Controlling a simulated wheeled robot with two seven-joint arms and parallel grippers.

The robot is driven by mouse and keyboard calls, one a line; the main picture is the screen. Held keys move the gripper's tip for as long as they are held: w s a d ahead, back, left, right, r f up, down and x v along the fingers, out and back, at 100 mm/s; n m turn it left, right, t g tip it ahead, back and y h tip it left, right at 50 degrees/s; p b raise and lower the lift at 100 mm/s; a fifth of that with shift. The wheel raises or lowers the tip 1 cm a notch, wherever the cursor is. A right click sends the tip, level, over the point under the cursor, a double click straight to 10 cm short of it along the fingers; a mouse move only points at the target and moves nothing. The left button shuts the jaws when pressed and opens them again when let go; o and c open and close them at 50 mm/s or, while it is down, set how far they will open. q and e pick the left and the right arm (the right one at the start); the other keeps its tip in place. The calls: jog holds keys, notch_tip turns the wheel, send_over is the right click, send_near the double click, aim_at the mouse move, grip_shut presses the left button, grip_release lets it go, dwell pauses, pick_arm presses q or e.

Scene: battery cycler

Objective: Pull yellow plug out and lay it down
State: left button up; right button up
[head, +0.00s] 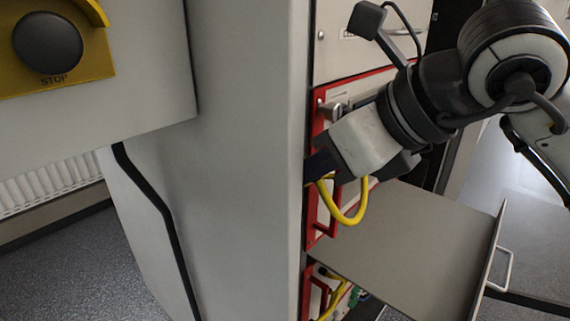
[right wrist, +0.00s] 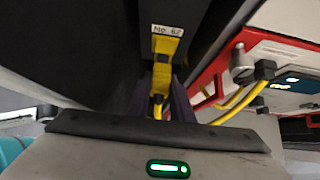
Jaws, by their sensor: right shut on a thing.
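In the right wrist view the yellow plug (right wrist: 162,78) sits between the two dark fingers of my right gripper (right wrist: 163,95), which is shut on it. Its upper end is just below a white label on a dark surface; I cannot tell how far it is seated there. In the head view my right gripper (head: 319,167) reaches left to the red-framed unit, and its fingertips and the plug are largely hidden by the cabinet edge and gripper body. A yellow cable (head: 356,216) loops down below the gripper. My left gripper is not in view.
A grey shelf with a handle (head: 410,245) sticks out below my right gripper. A red-framed unit (right wrist: 215,83) with a black connector (right wrist: 265,70) and yellow cables is close on the right. The tall cabinet side (head: 245,170) stands left. A yellow stop-button box (head: 55,45) is upper left.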

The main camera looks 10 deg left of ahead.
jog(key=shift+s+d+b, duration=0.35)
jog(key=shift+s+d, duration=0.3)
jog(key=shift+d, duration=0.25)
jog(key=shift+s+d+b, duration=0.35)
jog(key=shift+s+d, duration=0.25)
jog(key=shift+d, duration=0.25)
